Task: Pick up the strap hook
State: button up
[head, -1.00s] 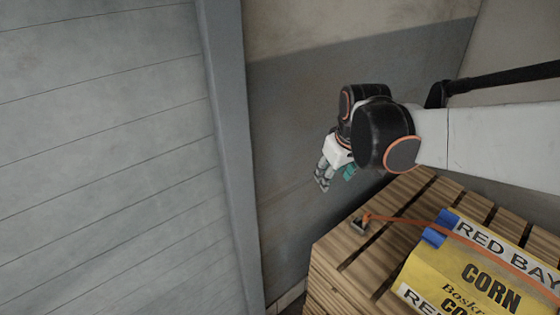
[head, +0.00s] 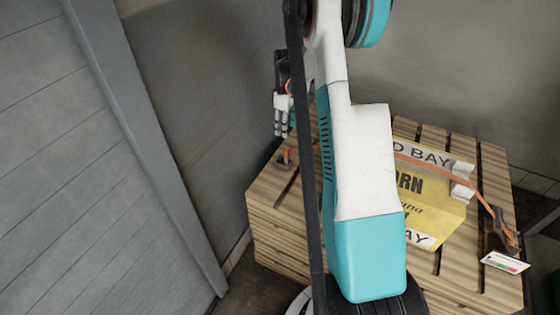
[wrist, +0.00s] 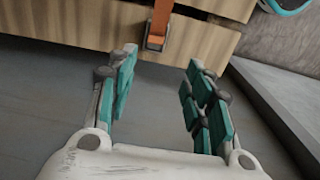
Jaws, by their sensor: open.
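The strap hook (wrist: 155,42) is a small dark metal piece at the end of an orange strap (wrist: 162,15). In the wrist view it lies against the wooden crate's edge, ahead of and between my open fingers. In the head view the hook (head: 284,157) shows small at the crate's left corner. My gripper (wrist: 160,90) is open and empty, with teal pads apart and short of the hook. In the head view my gripper (head: 281,130) hangs fingers down just above the hook's corner; my arm hides part of the strap.
The slatted wooden crate (head: 270,215) carries a yellow corn sack (head: 425,200), with the strap running over it to a dark ratchet (head: 498,235) at right. A white label (head: 504,262) lies beside it. A grey wall panel (head: 75,190) stands at left.

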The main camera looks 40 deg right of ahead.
aim_at(286, 151)
jog(key=f+b, duration=0.1)
jog(key=f, duration=0.2)
jog(key=f+b, duration=0.1)
jog(key=f, duration=0.2)
jog(key=f+b, duration=0.1)
jog(key=f, duration=0.2)
jog(key=shift+d+f, duration=0.3)
jog(key=shift+d, duration=0.05)
notch_tip(286, 151, down, 5)
jog(key=b, duration=0.2)
jog(key=shift+w+d+f+b, duration=0.1)
jog(key=shift+w+d+b, duration=0.05)
jog(key=shift+b, duration=0.2)
grip_shut()
